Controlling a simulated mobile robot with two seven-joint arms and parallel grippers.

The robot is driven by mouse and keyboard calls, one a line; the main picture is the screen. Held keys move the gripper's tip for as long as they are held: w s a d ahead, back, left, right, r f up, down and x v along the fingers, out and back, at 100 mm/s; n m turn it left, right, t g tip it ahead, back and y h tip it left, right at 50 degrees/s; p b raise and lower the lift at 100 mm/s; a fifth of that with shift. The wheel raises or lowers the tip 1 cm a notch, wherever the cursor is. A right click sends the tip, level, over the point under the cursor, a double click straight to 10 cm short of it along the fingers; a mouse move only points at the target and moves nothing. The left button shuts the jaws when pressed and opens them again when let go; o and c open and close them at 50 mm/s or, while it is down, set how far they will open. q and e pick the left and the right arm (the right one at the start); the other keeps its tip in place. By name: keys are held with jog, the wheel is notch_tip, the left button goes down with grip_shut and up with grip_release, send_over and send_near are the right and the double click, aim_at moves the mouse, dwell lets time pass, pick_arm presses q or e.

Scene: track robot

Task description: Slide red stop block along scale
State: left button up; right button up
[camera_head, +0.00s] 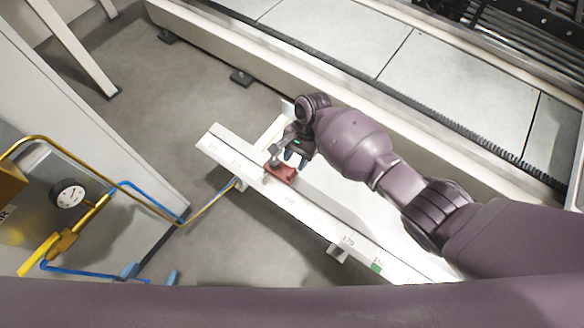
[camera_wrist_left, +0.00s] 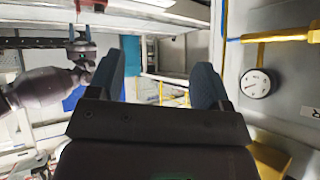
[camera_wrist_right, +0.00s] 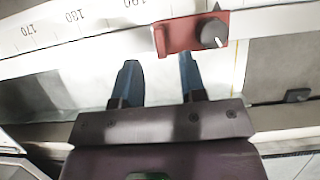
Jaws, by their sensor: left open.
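The red stop block (camera_head: 281,173) sits on the long white scale rail (camera_head: 312,215) in the head view. It also shows in the right wrist view (camera_wrist_right: 176,40), with a dark knob (camera_wrist_right: 213,32) at its right end, just right of the 190 mark. My right gripper (camera_head: 290,156) is over the rail beside the block. In the right wrist view its blue fingers (camera_wrist_right: 158,66) are apart with nothing between them, and the block lies just beyond the tips. A green mark (camera_head: 376,267) is lower along the rail. My left gripper (camera_wrist_left: 160,73) is open and empty, away from the rail.
A pressure gauge (camera_head: 68,194) with yellow fittings and blue pipes is on the left panel; the gauge also shows in the left wrist view (camera_wrist_left: 256,83). A long grey machine bed (camera_head: 340,40) runs behind the rail.

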aim_at(292, 172)
jog(key=b+x, duration=0.1)
jog(key=x, duration=0.3)
jog(key=shift+s+f, duration=0.1)
jog(key=shift+f, duration=0.2)
jog(key=shift+s+a+f+b, duration=0.1)
jog(key=shift+a+f+b, duration=0.05)
jog(key=shift+f+b, duration=0.25)
pick_arm(q)
jog(key=shift+w+d+m+t, duration=0.15)
jog(key=shift+w+d+m, duration=0.05)
jog(key=shift+w, duration=0.2)
jog(key=shift+w+d+m+t, duration=0.15)
jog(key=shift+w+m, duration=0.05)
jog(key=shift+w, duration=0.15)
jog(key=shift+s, duration=0.15)
pick_arm(e)
grip_shut()
